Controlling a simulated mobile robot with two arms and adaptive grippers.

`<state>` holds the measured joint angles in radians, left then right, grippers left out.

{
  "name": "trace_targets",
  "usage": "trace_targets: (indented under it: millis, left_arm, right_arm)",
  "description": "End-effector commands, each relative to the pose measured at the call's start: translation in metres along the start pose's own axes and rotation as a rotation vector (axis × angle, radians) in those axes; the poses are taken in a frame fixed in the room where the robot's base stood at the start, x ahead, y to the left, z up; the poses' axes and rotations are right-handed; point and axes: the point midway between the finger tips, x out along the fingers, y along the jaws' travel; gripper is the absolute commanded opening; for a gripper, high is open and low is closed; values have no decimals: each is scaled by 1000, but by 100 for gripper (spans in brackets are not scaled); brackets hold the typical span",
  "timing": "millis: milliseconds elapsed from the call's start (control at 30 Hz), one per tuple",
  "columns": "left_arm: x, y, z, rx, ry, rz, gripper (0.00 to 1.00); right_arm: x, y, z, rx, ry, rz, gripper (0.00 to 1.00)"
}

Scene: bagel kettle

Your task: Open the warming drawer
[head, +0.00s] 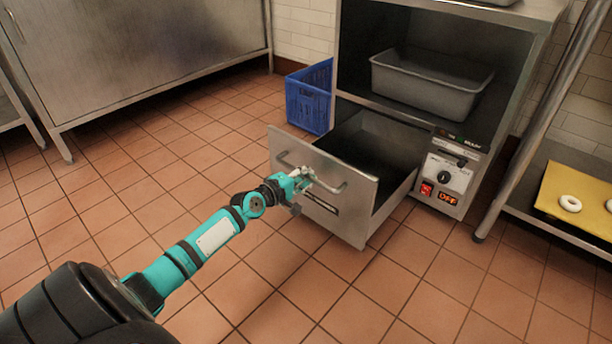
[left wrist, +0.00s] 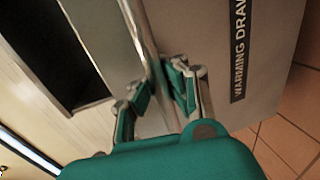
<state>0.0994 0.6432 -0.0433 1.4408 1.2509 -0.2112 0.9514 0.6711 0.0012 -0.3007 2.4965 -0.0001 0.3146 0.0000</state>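The warming drawer (head: 352,214) stands pulled well out of the steel cabinet in the head view. Its dark inside shows from above and looks empty. A bar handle (head: 337,189) runs across the drawer front. My left gripper (head: 305,179) is at the middle of this handle. In the left wrist view the fingers of my left gripper (left wrist: 158,84) lie on both sides of the handle bar (left wrist: 143,32) and look closed on it. A dark "WARMING DRAW…" label (left wrist: 239,50) shows beside them, partly cut off. My right gripper is not in view.
A control panel (head: 444,178) with a dial and red lit switch is right of the drawer. A grey pan (head: 432,86) sits on the shelf above. A blue crate (head: 308,98) stands left of the cabinet. The tiled floor before the drawer is clear.

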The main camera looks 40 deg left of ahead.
Motion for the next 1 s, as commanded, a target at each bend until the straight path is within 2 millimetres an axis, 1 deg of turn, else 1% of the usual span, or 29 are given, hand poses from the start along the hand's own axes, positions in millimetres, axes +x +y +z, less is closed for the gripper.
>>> trace_targets:
  millis: [33,333,400,600,633,867,1000]
  left_arm:
    - [0,2,-1,-2,2,5,0]
    - [0,3,-1,-1,2,5,0]
    - [0,3,-1,-1,2,6,10]
    - [0,2,-1,0,1,3,36]
    - [0,2,-1,0,1,3,38]
    - [0,1,0,0,1,2,38]
    - [-7,-1,0,0,0,0,38]
  right_arm:
    - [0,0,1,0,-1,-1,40]
    - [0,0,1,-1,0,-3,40]
    - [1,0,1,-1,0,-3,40]
    - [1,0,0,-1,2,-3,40]
    - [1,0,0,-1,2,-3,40]
    - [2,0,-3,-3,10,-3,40]
    - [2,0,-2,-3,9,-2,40]
